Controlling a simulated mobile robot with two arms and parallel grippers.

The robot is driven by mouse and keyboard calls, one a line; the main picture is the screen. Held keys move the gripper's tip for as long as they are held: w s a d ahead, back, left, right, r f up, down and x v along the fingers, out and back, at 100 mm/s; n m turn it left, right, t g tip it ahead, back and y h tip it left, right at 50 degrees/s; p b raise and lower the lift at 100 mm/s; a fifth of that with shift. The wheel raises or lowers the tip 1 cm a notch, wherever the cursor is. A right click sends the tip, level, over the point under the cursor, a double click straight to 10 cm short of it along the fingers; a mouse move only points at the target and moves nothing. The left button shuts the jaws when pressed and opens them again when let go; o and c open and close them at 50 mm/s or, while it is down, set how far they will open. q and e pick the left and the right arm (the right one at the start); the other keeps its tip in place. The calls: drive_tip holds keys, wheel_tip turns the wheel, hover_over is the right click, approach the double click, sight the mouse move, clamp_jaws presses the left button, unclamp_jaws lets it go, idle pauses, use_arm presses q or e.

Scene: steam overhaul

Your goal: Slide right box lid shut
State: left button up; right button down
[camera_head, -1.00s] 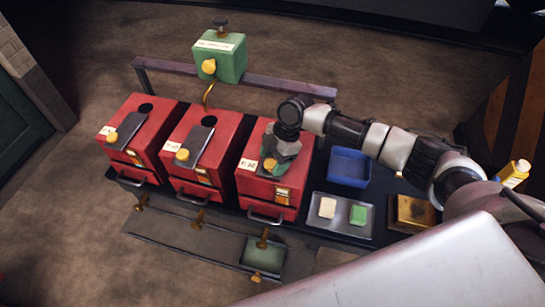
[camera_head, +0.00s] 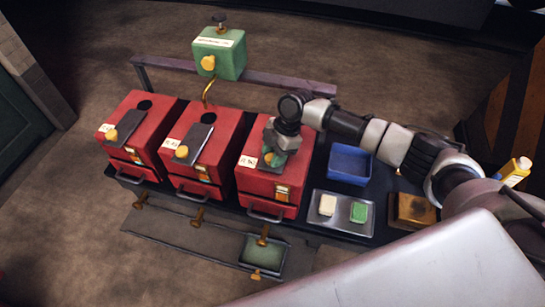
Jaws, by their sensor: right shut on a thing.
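Three red boxes stand in a row. The right box (camera_head: 256,186) is under my right gripper (camera_head: 274,155), which points down at its top. That gripper is shut on the brass knob (camera_head: 268,159) of the right box's lid. The gripper hides most of this lid and the rear of the box top, so I cannot tell how much of the hole is covered. The middle box's lid (camera_head: 195,144) and the left box's lid (camera_head: 125,125) are dark plates with brass knobs in front of their round holes. My left gripper is not in view.
A green tank (camera_head: 220,58) with a bent brass spout stands behind the boxes. A blue bin (camera_head: 349,165) and a metal tray (camera_head: 329,222) with a cream and a green block are to the right. Brass valves hang below the boxes' front.

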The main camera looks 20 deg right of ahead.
drive_tip(key=shift+w+d+f+b, duration=0.1)
drive_tip(key=shift+w+d+b, duration=0.55)
drive_tip(key=shift+w, duration=0.35)
drive_tip(key=shift+r, duration=0.25)
drive_tip(key=c, duration=0.9)
unclamp_jaws()
drive_tip(key=shift+c, duration=0.2)
drive_tip(key=shift+o, duration=1.4)
drive_tip(key=shift+f, duration=0.1)
drive_tip(key=b+v, duration=0.1)
drive_tip(key=v, duration=0.9)
drive_tip(key=shift+r+b, duration=0.3)
drive_tip(key=shift+r, duration=0.1)
drive_tip(key=shift+w+d, duration=0.1)
drive_tip(key=shift+d, duration=0.05)
